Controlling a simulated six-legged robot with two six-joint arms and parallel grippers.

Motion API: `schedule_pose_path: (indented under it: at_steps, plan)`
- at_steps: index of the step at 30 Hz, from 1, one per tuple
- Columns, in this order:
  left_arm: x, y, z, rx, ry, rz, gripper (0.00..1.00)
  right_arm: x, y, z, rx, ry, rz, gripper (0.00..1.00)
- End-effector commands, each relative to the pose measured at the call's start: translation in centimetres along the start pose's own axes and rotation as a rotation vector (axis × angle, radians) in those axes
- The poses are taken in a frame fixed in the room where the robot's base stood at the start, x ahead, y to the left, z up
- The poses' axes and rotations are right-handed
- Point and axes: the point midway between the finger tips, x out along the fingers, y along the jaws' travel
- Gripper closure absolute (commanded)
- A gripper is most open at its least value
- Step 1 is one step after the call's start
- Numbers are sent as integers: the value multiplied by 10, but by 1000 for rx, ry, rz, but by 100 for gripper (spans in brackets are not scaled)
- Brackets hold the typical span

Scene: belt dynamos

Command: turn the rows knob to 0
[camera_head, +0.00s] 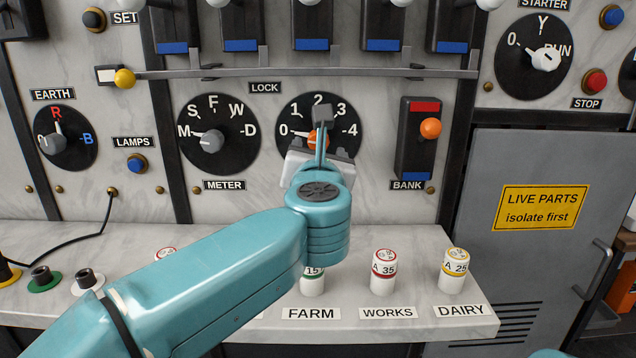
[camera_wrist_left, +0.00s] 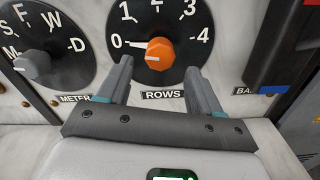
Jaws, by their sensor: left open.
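The rows knob (camera_wrist_left: 159,54) is orange with a white pointer on a black dial (camera_wrist_left: 182,22). Its pointer aims left at the 0 mark. In the head view the knob (camera_head: 316,141) is mostly hidden behind my left gripper (camera_head: 321,130). The wrist view shows my left gripper (camera_wrist_left: 158,72) open and empty. Its two fingers stand to the left and right of the knob's lower side, with visible gaps, apart from the knob. The ROWS label (camera_wrist_left: 163,94) shows between the fingers. My right gripper is not in view.
The meter dial (camera_head: 218,132) is left of the rows dial. The bank switch (camera_head: 418,138) with an orange handle is right. A horizontal bar (camera_head: 300,73) with a yellow knob runs above. Several labelled fuses, such as the WORKS fuse (camera_head: 384,272), stand on the ledge below.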

Motion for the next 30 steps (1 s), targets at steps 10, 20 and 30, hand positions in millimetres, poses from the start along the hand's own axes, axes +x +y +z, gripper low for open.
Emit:
schedule_pose_path:
  at_steps: [10, 20, 30]
  plan:
    - [-88, 0, -1, -1, 0, -1, 35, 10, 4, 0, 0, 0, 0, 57]
    - [-114, 0, -2, -1, 3, 1, 35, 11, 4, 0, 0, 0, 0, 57]
    - [-114, 0, -2, -1, 3, 1, 35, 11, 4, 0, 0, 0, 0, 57]
